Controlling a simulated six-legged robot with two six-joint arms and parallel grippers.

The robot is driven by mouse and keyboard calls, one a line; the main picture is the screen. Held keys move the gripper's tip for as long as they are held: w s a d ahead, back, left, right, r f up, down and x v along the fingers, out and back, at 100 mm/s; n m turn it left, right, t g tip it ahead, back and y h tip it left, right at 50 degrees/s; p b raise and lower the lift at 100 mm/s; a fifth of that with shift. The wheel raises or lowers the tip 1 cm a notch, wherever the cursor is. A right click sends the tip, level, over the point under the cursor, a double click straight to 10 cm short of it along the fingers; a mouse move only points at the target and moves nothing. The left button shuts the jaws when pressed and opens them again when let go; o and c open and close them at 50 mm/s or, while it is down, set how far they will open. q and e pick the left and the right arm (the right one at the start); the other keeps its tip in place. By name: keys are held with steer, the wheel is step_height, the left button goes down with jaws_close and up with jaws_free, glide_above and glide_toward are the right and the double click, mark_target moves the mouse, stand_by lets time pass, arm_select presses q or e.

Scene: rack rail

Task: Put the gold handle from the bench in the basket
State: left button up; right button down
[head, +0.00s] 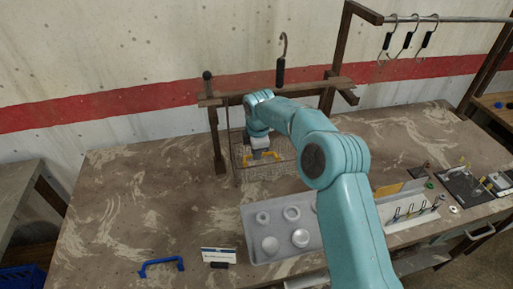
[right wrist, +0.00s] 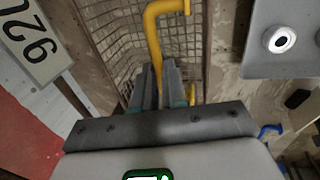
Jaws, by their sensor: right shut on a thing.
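The gold handle (head: 268,154) is gripped by my right gripper (head: 260,150), which is shut on it. In the right wrist view the handle (right wrist: 154,35) sticks out beyond the fingertips (right wrist: 163,80). The wire basket (head: 242,178) stands on the bench near its back edge, below the wooden frame. Its mesh (right wrist: 110,30) shows behind the handle in the right wrist view. The handle is over the basket's opening; I cannot tell how far it is above the mesh floor. My left gripper is not in view.
A grey tray (head: 259,246) with round metal parts lies in front of the basket. A blue handle (head: 161,267) and a small label card (head: 218,256) lie at the bench's front. Wooden posts (head: 216,140) flank the basket. The bench's left side is mostly clear.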

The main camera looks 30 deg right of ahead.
steer(key=shift+f+b, duration=1.15)
steer(key=shift+f, duration=1.15)
steer(key=c, duration=1.1)
jaws_free()
step_height(320, 180, up, 16)
steer(key=s, duration=0.2)
steer(key=shift+s+a+b, duration=0.3)
steer(key=shift+s+a, duration=0.05)
steer(key=shift+s, duration=0.05)
steer(key=shift+s, duration=0.1)
